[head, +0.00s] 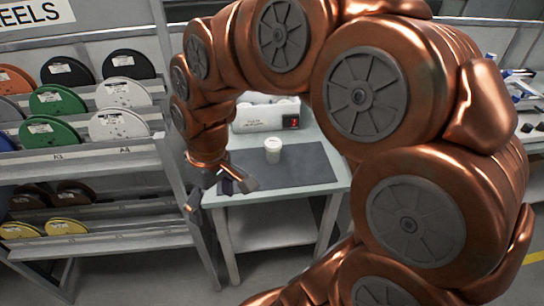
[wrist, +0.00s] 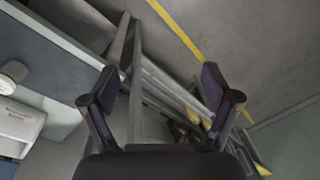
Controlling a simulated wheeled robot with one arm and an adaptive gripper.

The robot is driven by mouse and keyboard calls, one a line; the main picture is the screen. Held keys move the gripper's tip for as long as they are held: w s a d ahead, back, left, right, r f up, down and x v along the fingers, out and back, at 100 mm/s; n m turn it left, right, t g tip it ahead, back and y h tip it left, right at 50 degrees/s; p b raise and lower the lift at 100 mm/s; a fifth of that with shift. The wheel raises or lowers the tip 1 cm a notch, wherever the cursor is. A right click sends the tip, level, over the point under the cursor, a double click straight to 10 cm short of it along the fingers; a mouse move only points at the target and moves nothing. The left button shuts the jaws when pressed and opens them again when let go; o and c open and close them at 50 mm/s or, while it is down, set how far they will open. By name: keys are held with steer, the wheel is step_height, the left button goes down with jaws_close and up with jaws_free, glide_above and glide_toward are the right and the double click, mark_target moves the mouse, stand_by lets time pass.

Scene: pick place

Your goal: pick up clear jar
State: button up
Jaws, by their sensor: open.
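A small whitish jar with a lid (head: 273,150) stands upright on the dark mat (head: 310,165) on a grey table in the head view. In the wrist view the jar (wrist: 14,71) shows at the left edge, seen from above. My gripper (head: 222,196) is at the table's front left corner, to the left of the jar and nearer, apart from it. In the wrist view my gripper (wrist: 165,100) has its two fingers spread wide with nothing between them; shelf rails and floor show beyond.
A white device with a red display (head: 265,115) stands behind the jar on the table (head: 225,197). A shelf rack (head: 80,165) with several coloured reels stands close to the left of my gripper. The mat is otherwise clear.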

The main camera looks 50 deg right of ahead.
mark_target(275, 143)
steer(key=w+d+f+t+b, duration=0.2)
steer(key=w+d+f, duration=0.1)
steer(key=w+d, duration=0.6)
steer(key=w+d+f+b, duration=0.1)
steer(key=w+d+f, duration=0.1)
steer(key=d, duration=0.6)
steer(key=w+d+f+t+b, duration=0.1)
steer(key=d+f, duration=0.3)
steer(key=d, duration=0.5)
steer(key=w+d+f+t+b, duration=0.1)
steer(key=w+d+f+b, duration=0.1)
steer(key=d, duration=0.6)
steer(key=shift+w+d+f+m+h+b, duration=0.15)
steer(key=shift+w+d+f, duration=0.05)
steer(key=shift+f, duration=0.2)
steer(key=shift+w+d+f+m+h+b, duration=0.15)
steer(key=shift+w+f, duration=0.05)
steer(key=shift+f, duration=0.15)
steer(key=shift+d+f, duration=0.25)
steer(key=shift+p+x, duration=0.7)
steer(key=shift+x, duration=3)
steer(key=shift+w, duration=0.2)
steer(key=c, duration=1.6)
